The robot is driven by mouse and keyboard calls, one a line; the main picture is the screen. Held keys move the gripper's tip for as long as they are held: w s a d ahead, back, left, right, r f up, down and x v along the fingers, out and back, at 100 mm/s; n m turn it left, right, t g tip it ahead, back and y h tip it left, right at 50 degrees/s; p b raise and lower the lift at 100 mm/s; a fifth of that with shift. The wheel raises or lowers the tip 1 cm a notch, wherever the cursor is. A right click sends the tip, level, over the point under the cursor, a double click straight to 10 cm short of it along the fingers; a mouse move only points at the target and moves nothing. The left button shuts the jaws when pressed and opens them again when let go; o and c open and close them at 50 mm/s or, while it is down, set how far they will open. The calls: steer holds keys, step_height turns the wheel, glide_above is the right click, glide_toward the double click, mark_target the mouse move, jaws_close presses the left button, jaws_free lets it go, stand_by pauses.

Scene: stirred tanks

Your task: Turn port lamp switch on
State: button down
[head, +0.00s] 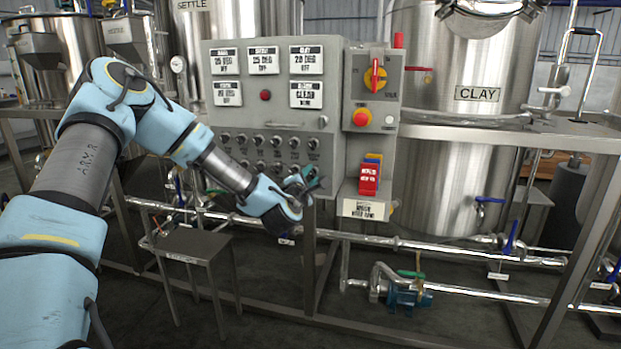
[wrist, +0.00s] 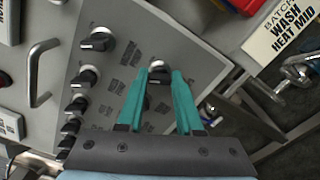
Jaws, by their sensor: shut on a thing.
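A grey control panel (head: 229,116) carries rows of small black rotary switches in the head view. The port lamp switch is presumably among them, but the small labels are too blurred to read, so I cannot tell which it is. My gripper (head: 309,182) is at the lower right corner of the panel. In the wrist view, my gripper (wrist: 160,76) has its two teal fingers on either side of a black switch knob (wrist: 158,74) and is shut on it. In the head view the gripper hides this knob.
Other black switch knobs (wrist: 97,42) sit close by, with a metal handle (wrist: 40,72) beyond them. A small stool (head: 190,244) stands below the arm.

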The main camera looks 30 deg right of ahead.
steer(key=m+b, duration=0.1)
steer(key=m, duration=0.2)
steer(key=m+b, duration=0.2)
steer(key=shift+f+m, duration=0.2)
steer(key=shift+m, duration=0.2)
steer(key=m+b, duration=0.3)
steer(key=m, duration=0.2)
steer(key=shift+m, duration=0.3)
steer(key=c, duration=0.6)
jaws_free()
steer(key=shift+r, duration=0.1)
steer(key=shift+o, duration=0.2)
steer(key=b+v, duration=0.1)
steer(key=v, duration=1)
steer(key=shift+b, duration=0.35)
steer(key=shift+w, duration=0.1)
